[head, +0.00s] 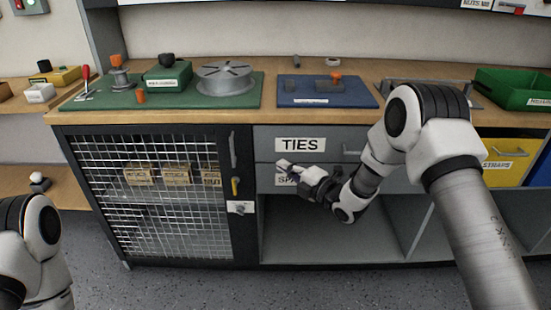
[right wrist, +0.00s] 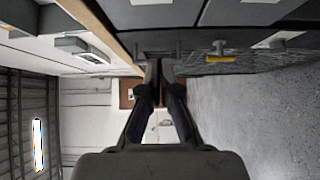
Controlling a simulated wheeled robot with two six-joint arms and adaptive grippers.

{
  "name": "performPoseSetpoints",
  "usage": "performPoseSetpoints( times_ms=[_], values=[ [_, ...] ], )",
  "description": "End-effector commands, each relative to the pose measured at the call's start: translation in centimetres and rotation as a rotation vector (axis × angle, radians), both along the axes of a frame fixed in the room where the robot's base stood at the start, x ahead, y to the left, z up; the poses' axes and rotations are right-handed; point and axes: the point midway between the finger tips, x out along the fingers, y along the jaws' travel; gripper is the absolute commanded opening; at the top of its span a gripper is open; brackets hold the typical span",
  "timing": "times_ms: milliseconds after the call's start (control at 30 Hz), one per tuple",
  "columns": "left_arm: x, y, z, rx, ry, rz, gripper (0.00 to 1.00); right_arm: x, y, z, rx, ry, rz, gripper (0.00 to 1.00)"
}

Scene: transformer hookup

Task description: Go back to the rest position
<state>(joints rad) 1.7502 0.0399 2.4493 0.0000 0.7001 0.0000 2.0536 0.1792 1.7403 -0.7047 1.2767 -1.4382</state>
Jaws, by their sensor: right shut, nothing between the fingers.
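My right gripper (head: 281,166) is in front of the drawers below the bench top, between the TIES label (head: 299,144) and a lower label (head: 286,181) that it partly covers. Its fingers are shut and empty. In the right wrist view my right gripper (right wrist: 160,66) shows both fingertips close together with nothing between them. My right arm comes in from the right and crosses in front of the bench. Only a link of my left arm shows at the lower left of the head view. My left gripper is out of view.
The mesh cabinet door (head: 150,190) with a yellow handle (head: 235,187) is shut, left of the drawers. On the bench top stand a green mat (head: 215,103) with a reel (head: 224,78), a blue mat (head: 290,98) and a green bin (head: 512,90). Grey floor (head: 190,285) lies clear in front.

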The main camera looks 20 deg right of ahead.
Motion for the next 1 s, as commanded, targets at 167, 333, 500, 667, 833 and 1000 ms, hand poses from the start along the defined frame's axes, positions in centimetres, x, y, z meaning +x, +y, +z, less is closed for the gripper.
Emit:
performPoseSetpoints(
  times_ms=[167, 333, 500, 667, 833, 1000],
  values=[
    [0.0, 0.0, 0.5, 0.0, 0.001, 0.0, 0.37, -2.9, -1.7, 0.1, 0.001, 0.002, -0.001, 0.0],
    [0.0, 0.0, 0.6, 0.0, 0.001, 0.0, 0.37, -4.0, -2.2, 0.0, 0.001, 0.0, 0.001, 0.0],
    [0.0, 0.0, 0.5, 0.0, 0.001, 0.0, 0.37, -5.1, -1.1, -3.6, -0.009, 0.06, 0.022, 0.0],
    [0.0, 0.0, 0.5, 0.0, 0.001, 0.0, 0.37, -11.6, 1.4, -13.4, 0.001, 0.359, -0.001, 0.0],
    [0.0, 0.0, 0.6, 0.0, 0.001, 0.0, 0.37, -23.2, 1.0, -23.7, 0.184, 0.939, -0.267, 0.0],
    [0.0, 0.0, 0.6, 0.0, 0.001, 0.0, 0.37, -34.9, -1.2, -27.9, 0.42, 1.394, -0.73, 0.0]
  ],
)
